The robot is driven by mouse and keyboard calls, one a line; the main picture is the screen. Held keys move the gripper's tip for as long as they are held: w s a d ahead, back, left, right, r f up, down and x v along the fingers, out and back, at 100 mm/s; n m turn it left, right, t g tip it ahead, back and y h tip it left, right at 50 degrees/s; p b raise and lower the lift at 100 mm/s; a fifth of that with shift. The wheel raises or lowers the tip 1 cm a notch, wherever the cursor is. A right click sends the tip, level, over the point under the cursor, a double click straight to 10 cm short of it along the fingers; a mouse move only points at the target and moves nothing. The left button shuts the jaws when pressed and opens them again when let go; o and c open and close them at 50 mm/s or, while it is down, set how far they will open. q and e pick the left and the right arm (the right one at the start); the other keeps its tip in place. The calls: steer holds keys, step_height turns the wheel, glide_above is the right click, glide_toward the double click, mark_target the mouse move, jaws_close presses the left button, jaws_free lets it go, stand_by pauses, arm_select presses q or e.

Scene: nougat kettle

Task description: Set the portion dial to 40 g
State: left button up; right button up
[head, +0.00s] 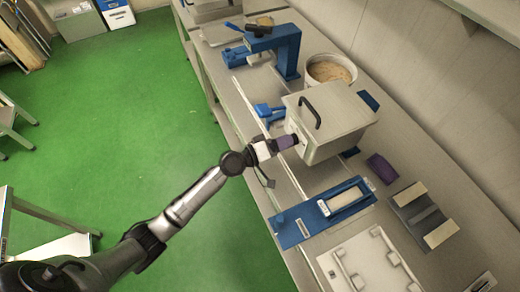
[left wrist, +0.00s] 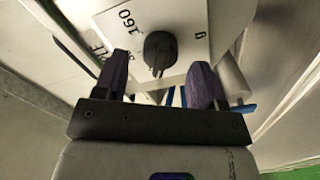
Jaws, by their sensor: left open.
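The portion dial (left wrist: 160,52) is a dark round knob with a ridge across it, on a white label plate (left wrist: 197,22) in the left wrist view. The plate shows "160", a "g" and partly hidden lettering; I cannot read the set value. The plate is on the side of a pale box-shaped machine (head: 332,112) with a black handle. My left gripper (head: 291,142) is at that side in the head view. In the left wrist view its purple fingers (left wrist: 158,66) are open, one on each side of the knob's lower part, with gaps visible. In the head view the gripper hides the dial.
A bucket of pale contents (head: 331,70) and a blue press-like device (head: 272,47) stand behind the machine. A blue tray-like fixture (head: 298,226), a purple block (head: 382,168) and a grey block holder (head: 420,212) lie nearer. Green floor (head: 150,110) is open left of the bench.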

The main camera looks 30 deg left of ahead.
arm_select(q)
steer(key=b+v, duration=0.2)
steer(key=v, duration=1)
